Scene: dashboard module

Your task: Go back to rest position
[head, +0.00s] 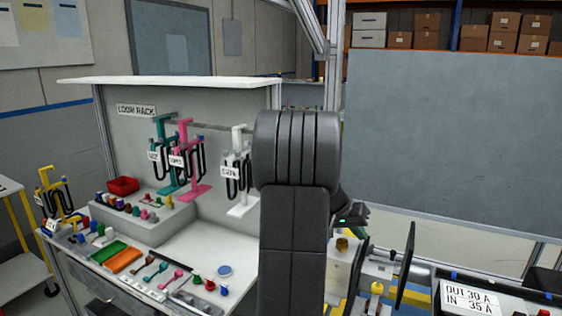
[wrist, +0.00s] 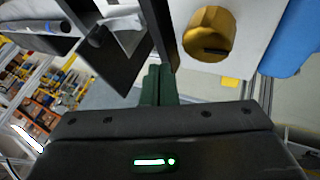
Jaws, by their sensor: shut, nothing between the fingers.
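My gripper (wrist: 158,82) shows in the wrist view with its two dark green fingers together and nothing between them. Its fingertips are close to a brass-yellow knob (wrist: 210,34) on a pale panel, to the right of the fingers. A black plate (wrist: 112,62) stands to the left of the fingers. I cannot tell whether the fingers touch either one. In the head view my arm fills the middle and hides most of the gripper. The brass knob (head: 342,244) shows there just right of my arm, and the black plate (head: 405,266) stands further right.
A loom rack (head: 136,110) with teal, pink and white stands is on the left bench. Its front holds a red bin (head: 123,186), green and orange trays and small coloured parts. A sign (head: 470,298) reading OUT 30 A, IN 35 A is at lower right. A grey board (head: 450,140) stands behind.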

